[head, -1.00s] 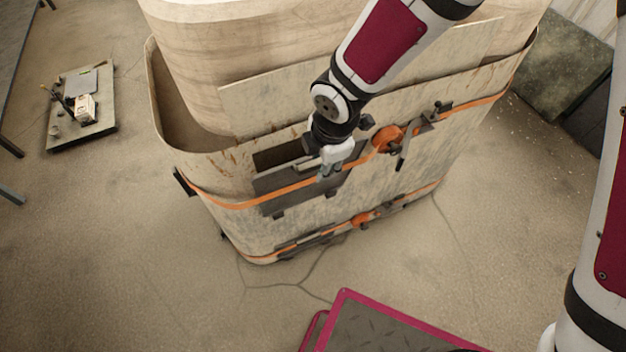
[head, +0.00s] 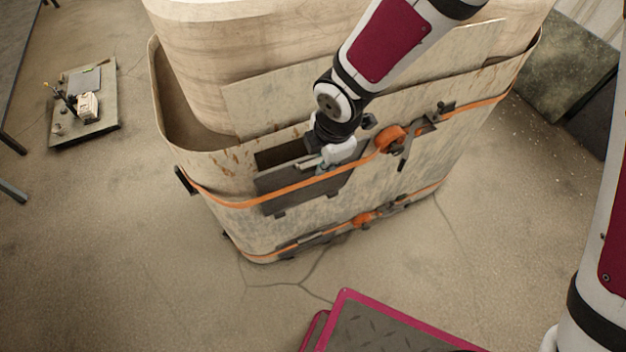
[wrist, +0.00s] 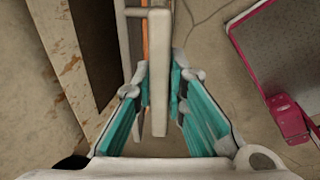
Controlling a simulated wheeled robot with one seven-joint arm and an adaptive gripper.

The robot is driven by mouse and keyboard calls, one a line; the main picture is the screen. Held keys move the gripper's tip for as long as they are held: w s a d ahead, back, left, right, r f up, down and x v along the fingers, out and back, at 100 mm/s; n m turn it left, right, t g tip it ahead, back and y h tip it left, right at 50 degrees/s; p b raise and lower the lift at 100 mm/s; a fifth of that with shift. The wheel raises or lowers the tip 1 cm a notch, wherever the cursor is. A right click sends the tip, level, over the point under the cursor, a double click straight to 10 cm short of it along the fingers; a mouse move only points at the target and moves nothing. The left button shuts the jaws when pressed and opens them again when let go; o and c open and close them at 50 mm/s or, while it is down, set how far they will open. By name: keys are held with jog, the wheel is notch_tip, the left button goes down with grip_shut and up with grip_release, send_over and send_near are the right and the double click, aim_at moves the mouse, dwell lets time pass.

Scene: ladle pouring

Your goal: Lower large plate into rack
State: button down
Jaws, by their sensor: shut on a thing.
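A dark rectangular opening (head: 275,158) is just above the plate. My gripper (head: 325,170) is at the plate's upper right, and its fingertips are largely hidden in the head view. In the wrist view, my gripper (wrist: 160,85) has its teal-padded fingers on both sides of a pale bar (wrist: 159,90), closed on it. No separate rack can be made out.
A ratchet buckle (head: 390,139) sits on the strap right of my gripper. A pink-edged platform (head: 385,325) lies at the bottom. A low board with small items (head: 84,105) is at the left. The floor between is clear.

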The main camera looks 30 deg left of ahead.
jog(key=w+a+p+v, duration=0.1)
jog(key=p+v, duration=0.4)
jog(key=v, duration=0.7)
jog(key=w+a+r+p+v, duration=0.1)
jog(key=p+v, duration=0.4)
jog(key=v, duration=0.7)
jog(key=shift+w+a+r, duration=0.35)
jog(key=shift+w+a, duration=0.3)
jog(key=shift+a, duration=0.5)
